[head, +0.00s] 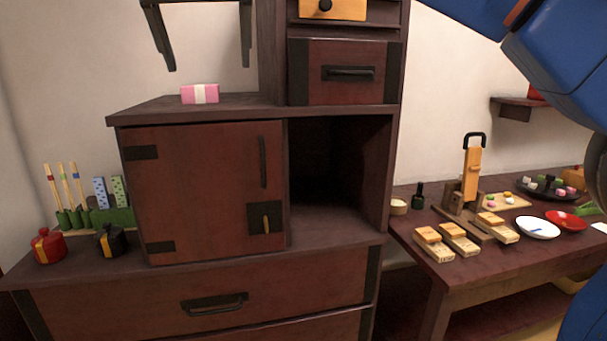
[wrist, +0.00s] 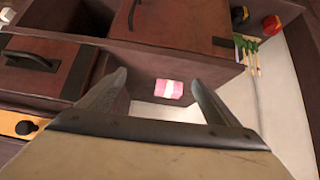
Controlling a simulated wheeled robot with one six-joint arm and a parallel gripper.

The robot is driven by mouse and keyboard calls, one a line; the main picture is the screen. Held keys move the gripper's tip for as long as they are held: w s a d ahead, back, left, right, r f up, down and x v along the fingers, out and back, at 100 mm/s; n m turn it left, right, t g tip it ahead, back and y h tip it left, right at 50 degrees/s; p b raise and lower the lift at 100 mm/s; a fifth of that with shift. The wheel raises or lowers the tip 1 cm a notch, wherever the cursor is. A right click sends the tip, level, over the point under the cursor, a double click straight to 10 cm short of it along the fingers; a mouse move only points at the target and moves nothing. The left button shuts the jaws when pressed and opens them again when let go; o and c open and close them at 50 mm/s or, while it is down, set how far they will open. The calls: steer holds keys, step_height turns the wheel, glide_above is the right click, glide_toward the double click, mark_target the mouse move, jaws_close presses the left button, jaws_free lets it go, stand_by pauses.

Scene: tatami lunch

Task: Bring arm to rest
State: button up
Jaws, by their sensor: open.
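My arm shows as blue links at the upper right of the head view; the gripper itself is outside that view. In the wrist view my gripper (wrist: 160,92) is open, its two grey fingers spread apart with nothing between them touching. A pink box with a white band (wrist: 169,89) appears beyond and between the fingers in that view, apart from them. In the head view the same pink box (head: 200,94) rests on top of the dark wooden cabinet (head: 150,112).
The cabinet's left door (head: 205,190) is shut, and the compartment (head: 335,165) beside it is open. At right, a low table (head: 455,275) holds wooden blocks, a white plate (head: 538,228) and a red dish (head: 566,221).

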steer(key=w+d+f+g+h, duration=0.1)
steer(key=d+f, duration=0.9)
steer(key=d, duration=0.4)
steer(key=w+d+f+g+h, duration=0.1)
steer(key=d+f, duration=1)
steer(key=d, duration=0.3)
steer(key=s+d+f+m, duration=0.1)
steer(key=s+d+f, duration=0.4)
steer(key=f, duration=0.4)
steer(key=s+d+f+m+g, duration=0.1)
steer(key=s+d+f, duration=0.5)
steer(key=f, duration=0.3)
steer(key=s+d+f, duration=0.5)
steer(key=s+f, duration=0.1)
steer(key=f, duration=0.4)
steer(key=shift+d+m+g, duration=0.2)
steer(key=shift+m+g, duration=0.1)
steer(key=shift+m, duration=0.1)
steer(key=shift+f, duration=0.1)
